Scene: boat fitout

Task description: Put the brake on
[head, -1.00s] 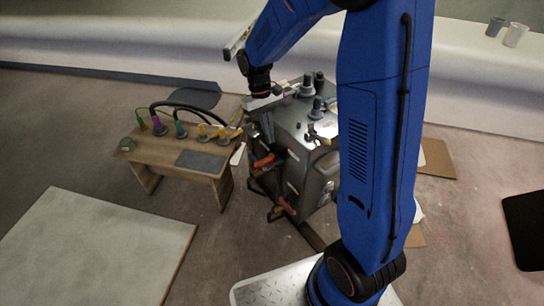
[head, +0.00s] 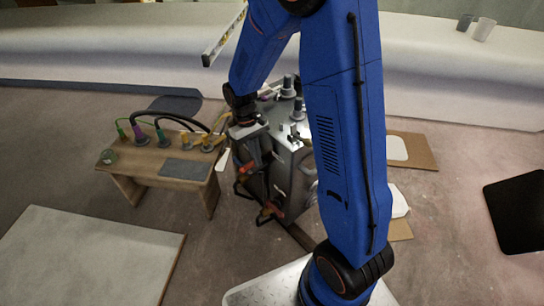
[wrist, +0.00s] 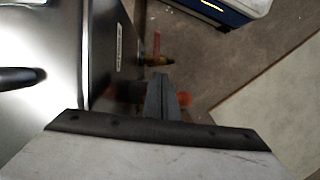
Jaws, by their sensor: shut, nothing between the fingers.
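A grey metal machine (head: 293,165) stands on the floor behind my arm, with several knobs on its top. On its left side sit an upper red-handled lever (head: 248,168) and a lower red-handled lever (head: 270,208). Nothing readable marks either as the brake. My gripper (head: 256,165) is shut and empty, pointing down close beside the upper handle. In the wrist view the closed fingers (wrist: 161,95) partly hide a red handle (wrist: 186,99). I cannot tell whether they touch it.
A wooden bench (head: 160,165) with cables and coloured plugs stands left of the machine. A pale board (head: 90,255) lies at the front left. Cardboard (head: 425,150) and a black mat (head: 515,215) lie to the right. A white curved hull (head: 180,60) runs behind.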

